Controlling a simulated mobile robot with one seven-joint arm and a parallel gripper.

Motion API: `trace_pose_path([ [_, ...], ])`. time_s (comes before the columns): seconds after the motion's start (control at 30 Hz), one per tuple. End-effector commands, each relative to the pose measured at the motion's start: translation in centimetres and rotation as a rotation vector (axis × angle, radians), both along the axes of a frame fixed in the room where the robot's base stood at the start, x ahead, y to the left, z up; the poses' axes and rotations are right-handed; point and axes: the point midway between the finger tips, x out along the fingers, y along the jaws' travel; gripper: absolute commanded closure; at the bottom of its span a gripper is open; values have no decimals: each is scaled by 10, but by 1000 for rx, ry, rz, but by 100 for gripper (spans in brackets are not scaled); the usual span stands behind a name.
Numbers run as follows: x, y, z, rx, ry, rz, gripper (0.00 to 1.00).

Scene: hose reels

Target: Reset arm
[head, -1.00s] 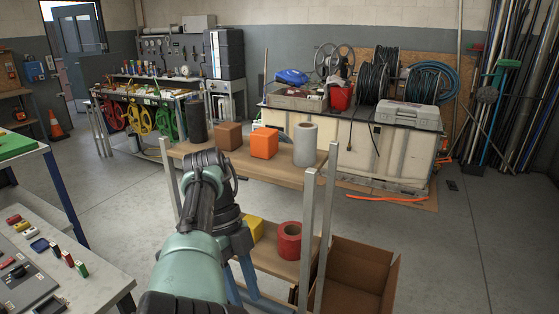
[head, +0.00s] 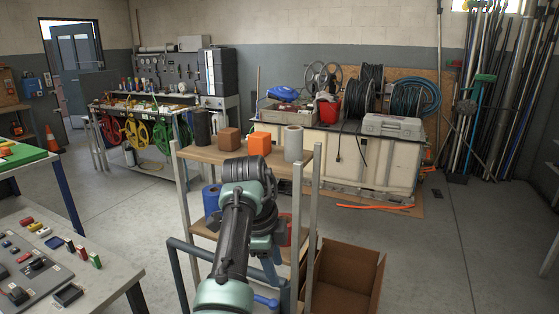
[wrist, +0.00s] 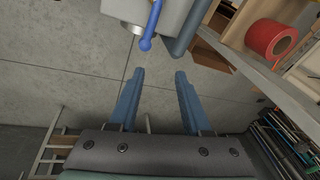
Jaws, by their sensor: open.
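My gripper (wrist: 160,75) is open in the wrist view, with its two blue fingers apart and nothing between them. Bare concrete floor shows past the fingertips. In the head view my arm is bent in front of the wooden shelf rack (head: 226,157) and covers part of it; the fingers are largely hidden there. The top shelf holds a black cylinder (head: 202,128), a brown block (head: 229,139), an orange block (head: 259,144) and a grey roll (head: 293,143). A blue roll (head: 211,198) and a red roll (wrist: 272,39) are on the lower shelf.
An open cardboard box (head: 345,280) stands right of the rack. A workbench (head: 112,262) with small parts is close on the left. A cabinet (head: 340,160) with hose reels stands behind the rack. Open floor lies to the right.

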Motion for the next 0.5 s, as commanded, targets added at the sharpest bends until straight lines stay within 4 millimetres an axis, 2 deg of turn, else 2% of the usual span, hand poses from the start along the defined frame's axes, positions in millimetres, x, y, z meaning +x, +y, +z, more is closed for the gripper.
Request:
trace_pose_path([
  [0.1,30,-27,27,-51,-202,130,52],
  [0.23,52,-50,71,-162,-419,287,52],
  [0.37,57,-65,126,-326,-624,438,52],
  [0.5,44,-71,194,-552,-828,584,52],
])
